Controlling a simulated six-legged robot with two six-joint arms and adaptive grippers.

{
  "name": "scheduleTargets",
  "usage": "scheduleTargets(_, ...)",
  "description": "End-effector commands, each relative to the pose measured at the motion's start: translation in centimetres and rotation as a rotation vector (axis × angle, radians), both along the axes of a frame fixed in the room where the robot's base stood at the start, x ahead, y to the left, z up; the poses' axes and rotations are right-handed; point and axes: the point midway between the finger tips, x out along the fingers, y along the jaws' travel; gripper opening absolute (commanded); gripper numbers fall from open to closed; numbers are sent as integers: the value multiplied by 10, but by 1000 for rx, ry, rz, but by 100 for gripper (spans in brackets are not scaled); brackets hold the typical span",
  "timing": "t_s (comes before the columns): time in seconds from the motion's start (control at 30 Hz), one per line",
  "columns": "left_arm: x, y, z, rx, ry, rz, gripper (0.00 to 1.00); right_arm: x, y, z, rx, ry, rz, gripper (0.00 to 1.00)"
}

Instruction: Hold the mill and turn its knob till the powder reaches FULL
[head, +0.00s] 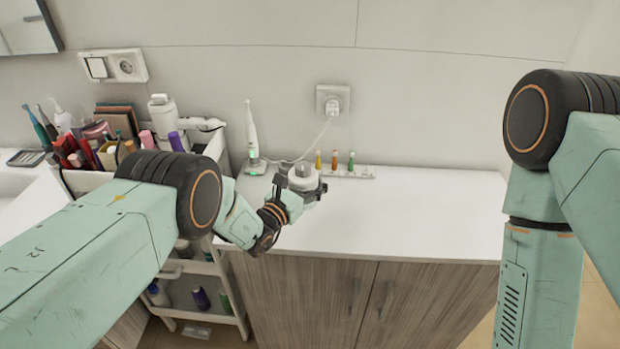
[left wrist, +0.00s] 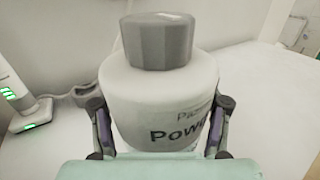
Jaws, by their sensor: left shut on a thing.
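The mill (head: 312,186) stands on the white counter near the left end, a squat white body with a grey knob on top. My left gripper (left wrist: 160,128) is shut on the mill's body, one finger on each side; the knob is free above the fingers. The powder level and any FULL mark cannot be made out. My right arm comes in at the right, but its gripper is out of the frame.
A crowded cosmetics cart (head: 213,150) is at the left. The counter's right part (head: 430,215) is clear.

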Motion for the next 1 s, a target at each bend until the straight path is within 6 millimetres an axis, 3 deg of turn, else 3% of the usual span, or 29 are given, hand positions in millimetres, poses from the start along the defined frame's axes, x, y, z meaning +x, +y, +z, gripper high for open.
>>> scheduleTargets(0.5, 0, 1, -43, -2, -5, 9, 10, 0, 0, -40, 0, 0, 0, 40)
scheduleTargets(1.0, 0, 1, -44, -2, -5, 10, 10, 0, 0, -41, 0, 0, 0, 40)
